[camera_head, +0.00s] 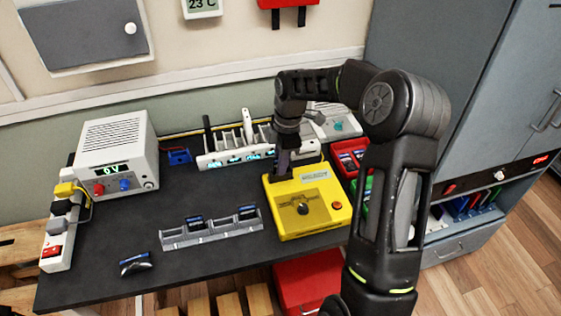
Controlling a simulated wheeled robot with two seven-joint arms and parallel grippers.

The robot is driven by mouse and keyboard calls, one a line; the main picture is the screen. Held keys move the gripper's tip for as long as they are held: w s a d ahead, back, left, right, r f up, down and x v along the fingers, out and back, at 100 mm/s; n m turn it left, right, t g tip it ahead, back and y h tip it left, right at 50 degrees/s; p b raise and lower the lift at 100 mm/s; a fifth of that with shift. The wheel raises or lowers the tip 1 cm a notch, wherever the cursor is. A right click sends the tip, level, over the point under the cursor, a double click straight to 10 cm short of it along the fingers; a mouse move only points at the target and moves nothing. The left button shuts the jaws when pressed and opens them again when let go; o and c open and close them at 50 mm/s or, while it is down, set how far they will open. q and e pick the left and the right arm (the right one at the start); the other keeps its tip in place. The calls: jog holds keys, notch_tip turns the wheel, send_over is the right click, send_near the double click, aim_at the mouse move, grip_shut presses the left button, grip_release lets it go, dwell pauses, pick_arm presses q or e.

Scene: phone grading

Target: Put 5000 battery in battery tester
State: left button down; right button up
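A yellow box (318,221) with a round dark dial, a small display and a red button stands on the right half of the dark table; it looks like the battery tester. My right gripper (283,172) points down at the tester's back left corner. Its fingers are small and dark, and I cannot tell whether they are open or hold anything. A grey slotted rack (213,234) left of the tester holds blue-topped dark batteries, one at the left (194,222) and one at the right (247,212). No label is readable, so I cannot tell which is 5000. My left gripper is out of view.
A dark item with a blue top (135,263) lies near the front left edge. A white power supply (117,153) reading 0V and a power strip (58,232) stand at the left. A white rack (234,151) is behind. Red (347,152) and green bins lie right, partly behind my arm.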

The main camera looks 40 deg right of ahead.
jog(key=shift+o, duration=0.9)
jog(key=r, duration=0.5)
jog(key=d+r+b, duration=0.1)
jog(key=r, duration=0.1)
jog(key=shift+s+r, duration=0.15)
jog(key=shift+r, duration=0.25)
jog(key=shift+f, duration=0.1)
